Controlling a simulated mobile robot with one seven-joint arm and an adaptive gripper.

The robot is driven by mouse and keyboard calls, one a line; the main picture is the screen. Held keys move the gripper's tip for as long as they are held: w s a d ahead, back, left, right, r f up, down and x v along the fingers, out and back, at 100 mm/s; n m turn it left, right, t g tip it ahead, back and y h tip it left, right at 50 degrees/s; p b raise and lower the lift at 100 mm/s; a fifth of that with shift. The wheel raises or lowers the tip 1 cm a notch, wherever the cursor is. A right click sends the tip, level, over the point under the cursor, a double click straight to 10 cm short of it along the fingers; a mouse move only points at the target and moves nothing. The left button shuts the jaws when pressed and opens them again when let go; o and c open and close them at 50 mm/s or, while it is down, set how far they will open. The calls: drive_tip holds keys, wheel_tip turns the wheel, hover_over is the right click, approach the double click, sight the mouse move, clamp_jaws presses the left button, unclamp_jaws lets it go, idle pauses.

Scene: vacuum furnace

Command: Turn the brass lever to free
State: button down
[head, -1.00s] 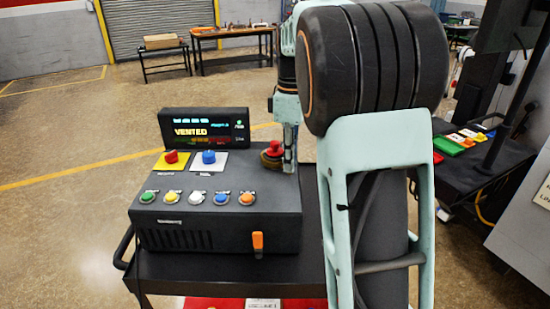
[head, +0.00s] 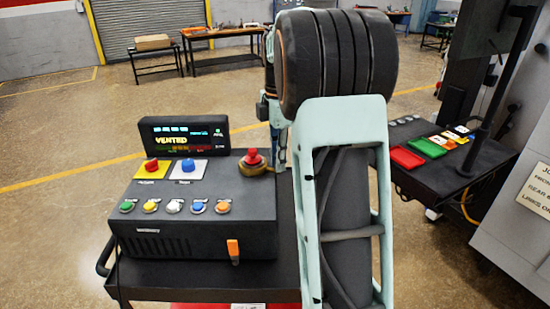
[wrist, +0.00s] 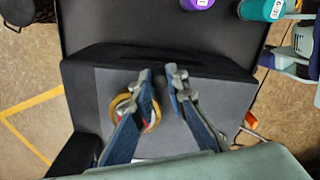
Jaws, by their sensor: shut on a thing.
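I cannot make out a brass lever in either view. The dark control console (head: 190,225) has a red mushroom button (head: 252,157) on a yellow, brass-like round base at its right rear corner. An orange lever or switch (head: 233,250) sits on its front face. My gripper (wrist: 160,76) shows in the wrist view, with its two fingers a narrow gap apart over the console's edge. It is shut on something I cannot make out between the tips. The button's yellow ring (wrist: 124,104) lies beside the left finger, partly covered. In the head view my arm hides most of the gripper.
The console's display (head: 185,134) reads VENTED. Red and blue knobs and several coloured buttons (head: 173,206) crowd its top. A dark cart (head: 440,165) with coloured trays stands at right. Purple (wrist: 197,4) and teal (wrist: 262,9) cylinders show in the wrist view.

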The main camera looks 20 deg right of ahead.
drive_tip(key=shift+w+d+n, duration=0.2)
drive_tip(key=shift+n, duration=0.2)
drive_tip(key=c, duration=1.9)
unclamp_jaws()
wheel_tip(320, 180, up, 12)
